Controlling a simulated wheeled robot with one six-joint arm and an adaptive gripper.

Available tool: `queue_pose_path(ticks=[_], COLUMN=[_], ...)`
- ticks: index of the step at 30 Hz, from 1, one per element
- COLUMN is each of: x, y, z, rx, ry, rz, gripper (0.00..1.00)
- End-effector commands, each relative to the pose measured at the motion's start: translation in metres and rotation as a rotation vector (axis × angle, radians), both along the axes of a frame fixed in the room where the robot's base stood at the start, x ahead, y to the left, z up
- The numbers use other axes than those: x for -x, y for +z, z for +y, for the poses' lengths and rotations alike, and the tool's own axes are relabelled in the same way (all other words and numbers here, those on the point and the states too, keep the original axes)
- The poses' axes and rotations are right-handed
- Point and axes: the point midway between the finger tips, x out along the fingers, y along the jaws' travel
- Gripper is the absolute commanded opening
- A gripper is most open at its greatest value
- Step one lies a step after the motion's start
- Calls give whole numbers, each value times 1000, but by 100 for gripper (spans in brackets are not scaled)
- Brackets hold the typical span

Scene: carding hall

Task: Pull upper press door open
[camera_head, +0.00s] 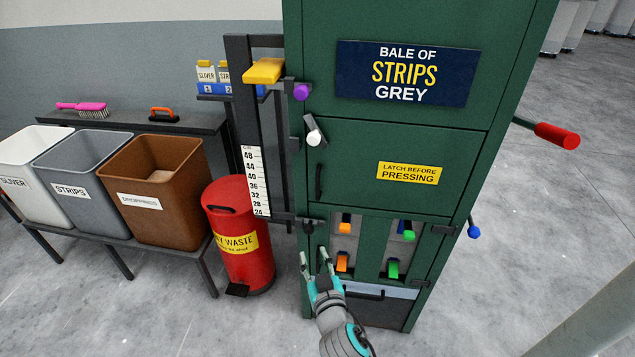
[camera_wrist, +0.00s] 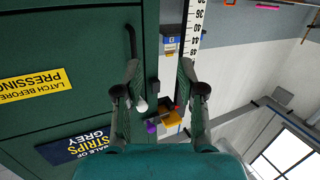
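The upper press door (camera_head: 350,155) is a green panel on the tall green press, with a yellow "LATCH BEFORE PRESSING" label (camera_head: 407,173). It looks shut. Its black vertical handle (camera_head: 319,182) is near its left edge and shows in the wrist view (camera_wrist: 113,35). A white-ended latch knob (camera_head: 314,138) sits at the door's upper left corner. My gripper (camera_head: 314,262) is open and empty, below the handle, in front of the press's lower left part. In the wrist view my gripper's fingers (camera_wrist: 158,78) are wide apart, with the handle outside them to the left.
A black post with a scale (camera_head: 254,180) and a yellow block (camera_head: 264,70) stands left of the press. A red waste bin (camera_head: 240,230) is beside it. A red-ended lever (camera_head: 557,135) sticks out right.

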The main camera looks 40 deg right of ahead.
Motion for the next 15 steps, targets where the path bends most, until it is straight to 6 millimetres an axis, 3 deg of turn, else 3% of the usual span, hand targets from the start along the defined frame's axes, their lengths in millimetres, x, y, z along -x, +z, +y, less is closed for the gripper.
queue_pose_path(ticks=[1, 6, 10, 15], x=[-15, -48, -62, -68], y=[14, 50, 69, 78], z=[-13, -49, -67, -77], rx=[4, 6, 4, 3], ry=[-34, -146, -201, -229], rz=[-24, -79, -110, -124], gripper=[39, 39, 39, 39])
